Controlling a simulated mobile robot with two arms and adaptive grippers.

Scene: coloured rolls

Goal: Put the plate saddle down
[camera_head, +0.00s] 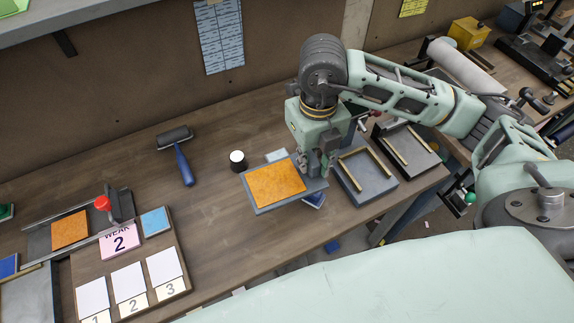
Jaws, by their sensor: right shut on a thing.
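The plate saddle (314,186), a flat grey-blue plate, bears an orange square plate (276,184). My right gripper (314,172) is shut on the saddle's right end, pointing down. The saddle lies nearly level over the right part of the wooden bench (220,225), left of two grey trays. Whether its underside touches the bench cannot be told. A blue-and-white item (314,200) shows partly from under its right end. The fingertips are partly hidden by the gripper body. My left gripper does not show.
Grey trays with wooden strips (366,190) (424,163) stand to the right. A board with numbered cards (187,290) is at lower left. The bench's middle is clear.

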